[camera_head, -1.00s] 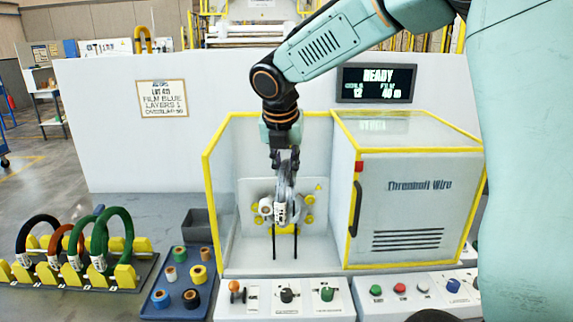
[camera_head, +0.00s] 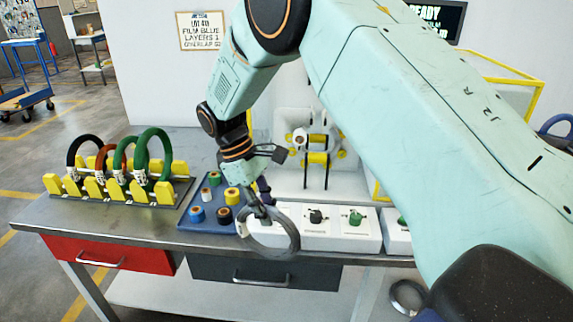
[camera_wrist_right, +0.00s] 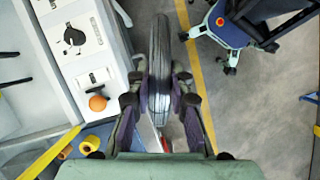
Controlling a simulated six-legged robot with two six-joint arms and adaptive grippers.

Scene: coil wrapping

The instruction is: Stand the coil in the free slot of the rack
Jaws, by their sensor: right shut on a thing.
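My right gripper (camera_head: 262,203) is shut on a grey coil (camera_head: 292,238). The coil hangs as a ring in front of the table's front edge, near the control panel. In the right wrist view the coil (camera_wrist_right: 161,60) shows edge-on, upright between the two fingers (camera_wrist_right: 160,100). The rack (camera_head: 110,202) stands on the table's left part, with yellow posts. It holds a black coil (camera_head: 70,148), an orange-brown coil (camera_head: 101,157) and two green coils (camera_head: 140,140). The posts and coils overlap, so I cannot tell for sure which slot is free. My left gripper is out of view.
A blue tray (camera_head: 186,228) with several small rolls lies between the rack and the coil. White control boxes (camera_head: 335,240) with knobs line the front edge. The yellow-framed wrapping station (camera_head: 320,150) stands behind. A blue wheeled thing (camera_wrist_right: 228,30) is on the floor.

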